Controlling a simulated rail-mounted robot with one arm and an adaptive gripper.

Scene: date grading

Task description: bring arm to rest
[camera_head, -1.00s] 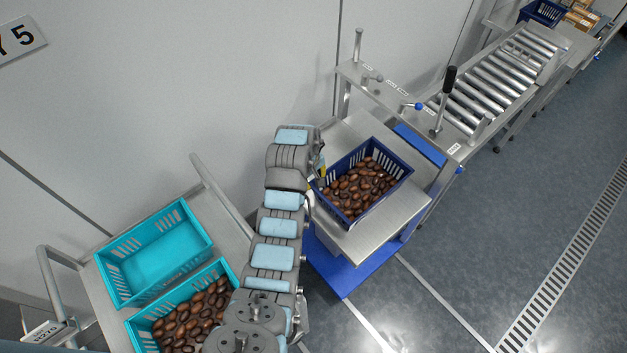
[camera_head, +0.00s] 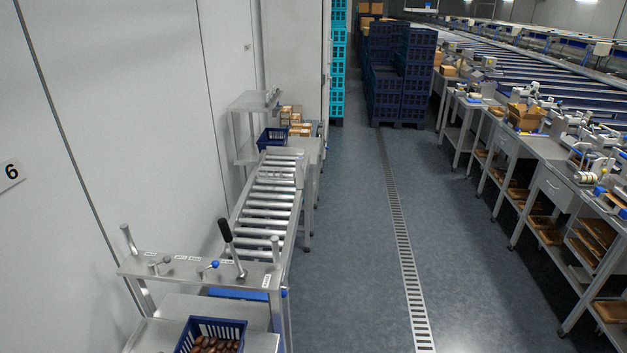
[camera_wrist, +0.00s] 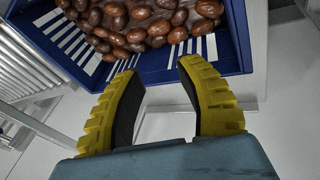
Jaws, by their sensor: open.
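My gripper (camera_wrist: 161,100) shows in the wrist view with its two yellow ribbed fingers apart and nothing between them. Its fingertips are close to the slotted wall of a dark blue crate (camera_wrist: 150,72) full of brown dates (camera_wrist: 140,22); I cannot tell whether they touch it. In the head view the same kind of blue crate (camera_head: 237,326) with dates stands on the steel stand at the bottom edge, partly cut off. My arm and gripper are out of the head view.
A steel frame (camera_head: 200,270) with a black-handled lever (camera_head: 229,240) stands behind the crate. A roller conveyor (camera_head: 268,200) leads away to another blue crate (camera_head: 272,138). Workbenches (camera_head: 545,180) line the right. The aisle floor (camera_head: 350,220) with its drain grate (camera_head: 397,215) is clear.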

